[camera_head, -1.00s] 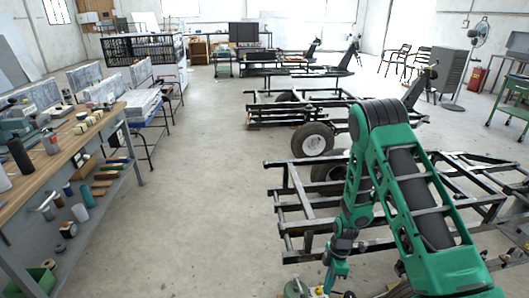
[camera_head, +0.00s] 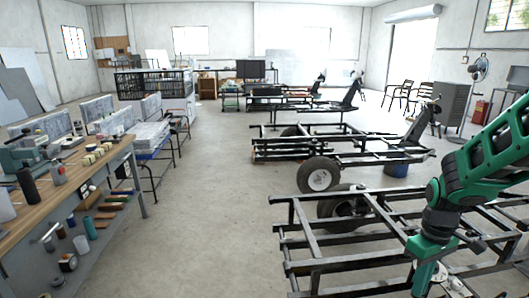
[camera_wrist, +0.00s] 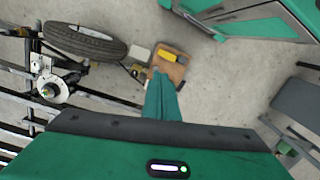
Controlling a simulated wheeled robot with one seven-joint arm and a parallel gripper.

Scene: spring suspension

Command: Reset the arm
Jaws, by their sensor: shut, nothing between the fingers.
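My green arm shows at the right of the head view, bent over the nearest black metal frame (camera_head: 310,240). Its lower end hangs down near the bottom edge, where my gripper is partly cut off. In the wrist view my gripper (camera_wrist: 162,82) is a narrow green shape with its fingers together and nothing held. Beyond its tip, a brown board (camera_wrist: 172,68) with a yellow object (camera_wrist: 169,57) lies on the floor.
A wheel with a black tyre (camera_wrist: 85,40) is at the upper left of the wrist view, beside black bars. A workbench (camera_head: 100,172) with tools and cans stands at the left of the head view. Bare concrete floor (camera_head: 205,225) lies between bench and frames.

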